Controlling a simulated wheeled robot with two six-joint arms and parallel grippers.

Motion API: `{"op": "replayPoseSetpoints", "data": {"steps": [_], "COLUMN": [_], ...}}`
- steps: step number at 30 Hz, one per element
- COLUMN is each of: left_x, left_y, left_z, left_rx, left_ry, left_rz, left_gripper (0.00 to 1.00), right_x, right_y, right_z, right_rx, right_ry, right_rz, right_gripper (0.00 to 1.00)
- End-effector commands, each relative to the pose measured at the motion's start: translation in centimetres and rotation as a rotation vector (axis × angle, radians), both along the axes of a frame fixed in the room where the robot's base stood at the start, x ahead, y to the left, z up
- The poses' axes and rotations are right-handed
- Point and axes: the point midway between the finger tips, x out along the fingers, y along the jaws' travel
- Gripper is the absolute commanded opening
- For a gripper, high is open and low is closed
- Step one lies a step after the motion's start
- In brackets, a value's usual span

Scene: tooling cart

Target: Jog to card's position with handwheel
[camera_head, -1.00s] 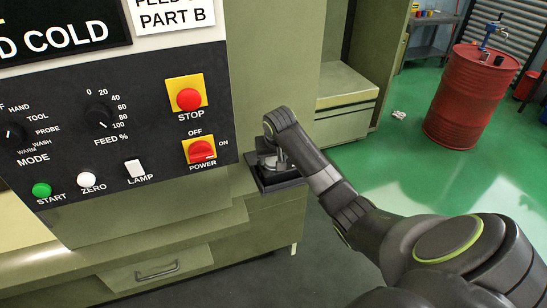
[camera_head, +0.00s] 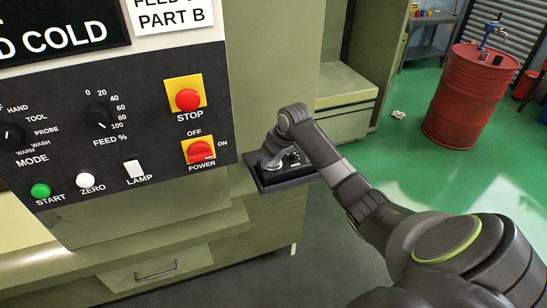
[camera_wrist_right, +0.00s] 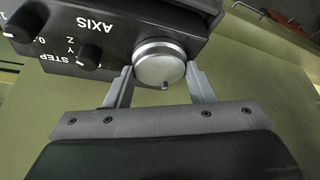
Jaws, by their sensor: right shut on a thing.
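The handwheel is a round silver wheel (camera_wrist_right: 160,63) with a small dark peg, on a black box with AXIS and STEP knobs in the right wrist view. My right gripper (camera_wrist_right: 162,80) is shut on it, one finger on each side. In the head view the gripper (camera_head: 270,163) is over the black box (camera_head: 268,183) beside the control panel, and the arm hides most of the wheel. A white card (camera_head: 172,14) reading PART B is at the top, its upper line cut off. My left gripper is not in view.
The control panel (camera_head: 60,100) carries mode and feed dials, a red stop button (camera_head: 187,99), a red power switch (camera_head: 201,151) and green, white and lamp controls. A red barrel (camera_head: 465,100) stands far right.

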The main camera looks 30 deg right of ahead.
Motion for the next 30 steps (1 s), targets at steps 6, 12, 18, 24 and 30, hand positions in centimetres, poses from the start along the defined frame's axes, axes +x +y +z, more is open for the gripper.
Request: {"op": "replayPoseSetpoints", "data": {"steps": [6, 12, 18, 24, 30], "left_x": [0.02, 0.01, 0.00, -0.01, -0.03], "left_y": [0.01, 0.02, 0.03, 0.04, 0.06], "left_z": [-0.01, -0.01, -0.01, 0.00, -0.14], "left_rx": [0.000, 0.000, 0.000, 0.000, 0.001], "left_ry": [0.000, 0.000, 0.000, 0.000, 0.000], "left_rz": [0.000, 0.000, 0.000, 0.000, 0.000], "left_gripper": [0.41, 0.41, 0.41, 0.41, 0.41], "right_x": [0.03, 0.03, 0.02, 0.01, -0.07], "right_y": [0.03, 0.04, 0.03, 0.02, -0.05], "right_z": [0.00, -0.01, -0.01, -0.01, 0.26], "right_rx": [0.001, 0.001, 0.001, 0.001, 0.000], "right_ry": [-0.001, -0.001, 0.000, 0.000, -0.001], "right_rz": [0.019, 0.018, 0.018, 0.018, 0.017], "right_gripper": [0.27, 0.27, 0.65, 0.72, 0.72]}}
